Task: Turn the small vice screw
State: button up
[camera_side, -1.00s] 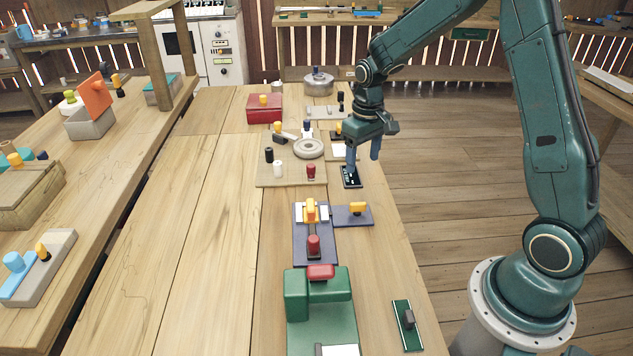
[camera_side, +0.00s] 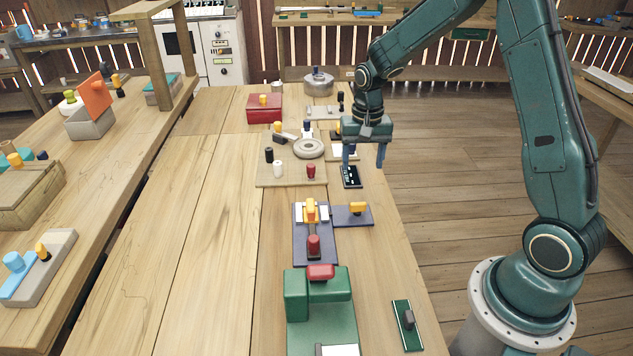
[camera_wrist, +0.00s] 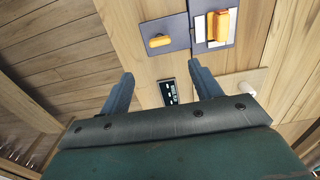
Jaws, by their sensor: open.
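I cannot tell for certain which part is the small vice screw. A green block-like fixture with a red top piece (camera_side: 320,272) stands at the front of the bench in the side view. Behind it is a purple board (camera_side: 301,250) with a yellow handle (camera_side: 310,210) and a red knob (camera_side: 314,245). A purple plate with a yellow knob (camera_side: 358,208) adjoins it; this knob shows in the wrist view (camera_wrist: 160,41). My gripper (camera_side: 365,161) is open and empty, above the bench beside a small dark panel (camera_side: 350,177), beyond the purple plate.
A wooden board (camera_side: 285,180) with black, white and red pegs lies left of my gripper. A grey ring (camera_side: 309,148) and a red box (camera_side: 264,110) are farther back. The bench's left side is clear.

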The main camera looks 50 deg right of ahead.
aim_at(358, 203)
notch_tip(358, 203, down, 13)
jog(key=shift+f, duration=0.15)
dwell(0.6)
jog(key=c, duration=1)
